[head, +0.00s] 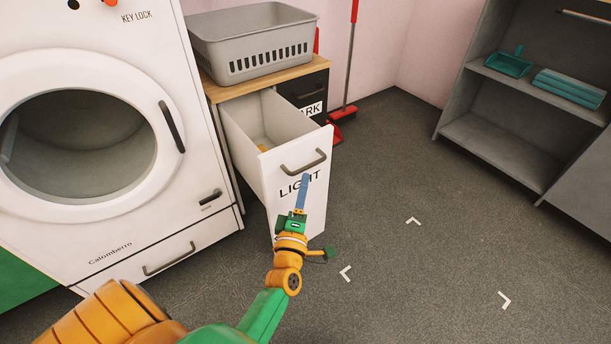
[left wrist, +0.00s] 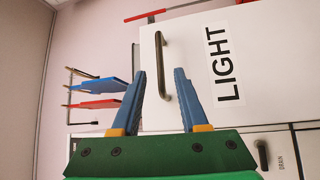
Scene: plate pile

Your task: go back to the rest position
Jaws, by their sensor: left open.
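My left gripper (head: 304,180) has blue fingers and is in front of the open white drawer (head: 245,130) labelled LIGHT. In the left wrist view my left gripper (left wrist: 160,74) is open, its fingers apart with nothing clasped. The drawer's dark handle (head: 304,162) is just above the fingertips in the head view. In the left wrist view the handle (left wrist: 158,48) appears between the fingertips; whether it is within their reach in depth, I cannot tell. My right gripper is in neither view.
A white washing machine (head: 168,210) stands close on the left. A grey basket (head: 250,55) sits on the wooden top above the drawers. A small yellowish thing (head: 263,148) lies inside the drawer. A grey shelf (head: 500,150) stands at the right. Floor between is clear.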

